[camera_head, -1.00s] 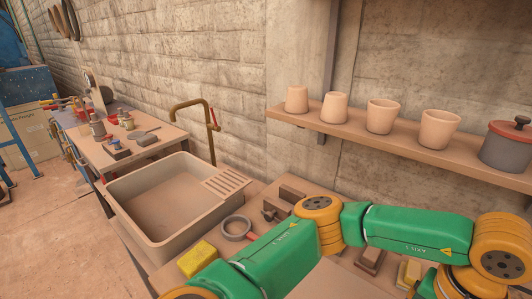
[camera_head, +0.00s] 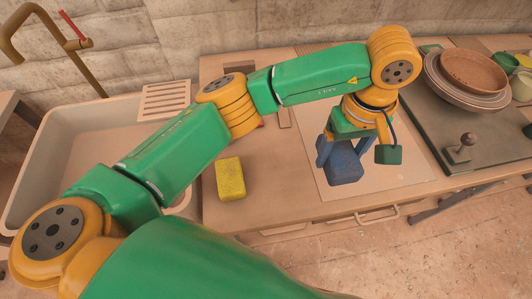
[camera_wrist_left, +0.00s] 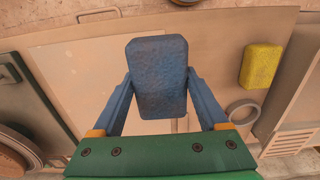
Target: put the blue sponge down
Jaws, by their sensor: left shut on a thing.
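My left gripper (camera_head: 340,152) is shut on the blue sponge (camera_head: 346,165), over a pale flat board (camera_head: 412,172) on the worktop. In the left wrist view the sponge (camera_wrist_left: 157,75) sits between the two blue fingers of the gripper (camera_wrist_left: 160,92), its broad face showing. Whether its underside touches the board cannot be told. My right gripper is not in view.
A yellow sponge (camera_head: 230,179) lies on the worktop to the left, near a sink (camera_head: 75,135) with a brass tap (camera_head: 60,45). Stacked dishes (camera_head: 470,82) stand on a dark plate with a knob (camera_head: 462,148) at right. The board around the blue sponge is clear.

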